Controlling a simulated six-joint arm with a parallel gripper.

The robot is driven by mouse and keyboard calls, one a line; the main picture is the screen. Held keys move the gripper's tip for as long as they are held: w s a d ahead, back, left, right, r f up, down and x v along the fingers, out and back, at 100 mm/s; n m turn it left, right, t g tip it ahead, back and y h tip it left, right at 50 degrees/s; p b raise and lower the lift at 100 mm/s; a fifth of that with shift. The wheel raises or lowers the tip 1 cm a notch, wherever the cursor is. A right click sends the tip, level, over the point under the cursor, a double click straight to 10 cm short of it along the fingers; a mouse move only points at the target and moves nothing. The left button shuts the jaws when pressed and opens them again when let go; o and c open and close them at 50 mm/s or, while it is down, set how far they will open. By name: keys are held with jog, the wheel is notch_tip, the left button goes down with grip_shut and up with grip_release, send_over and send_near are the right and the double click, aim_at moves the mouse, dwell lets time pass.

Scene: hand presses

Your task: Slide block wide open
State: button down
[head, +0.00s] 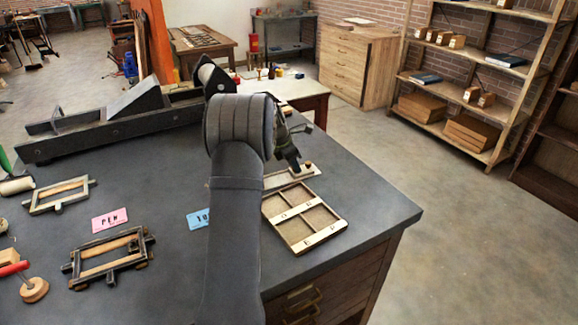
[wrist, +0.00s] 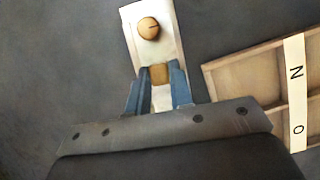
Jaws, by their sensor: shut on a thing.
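A small wooden block (wrist: 159,75) is between the two blue fingertips of my gripper (wrist: 160,70) in the wrist view, and the gripper is shut on it. The block sits on a pale narrow board (wrist: 166,48) that carries a round wooden knob (wrist: 148,28) beyond the fingertips. In the head view my gripper (head: 294,164) is low over the same pale board (head: 278,180), near its right part. The knob (head: 308,167) shows just right of the fingers. My arm hides part of the board, and the held block cannot be made out in the head view.
A compartmented wooden tray (head: 325,239) with lettered strips lies just in front of the board; its edge shows at right in the wrist view (wrist: 238,63). Two framed presses (head: 43,206) (head: 76,268) and a pink card (head: 109,220) lie left on the dark table.

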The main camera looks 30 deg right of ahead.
jog(key=c, duration=1.3)
grip_release()
jog(key=v, duration=1.7)
jog(key=shift+a+r, duration=0.1)
jog(key=shift+r, duration=0.2)
jog(key=x, duration=1.7)
jog(key=shift+f, duration=0.35)
jog(key=shift+a, duration=0.1)
jog(key=shift+r, duration=0.15)
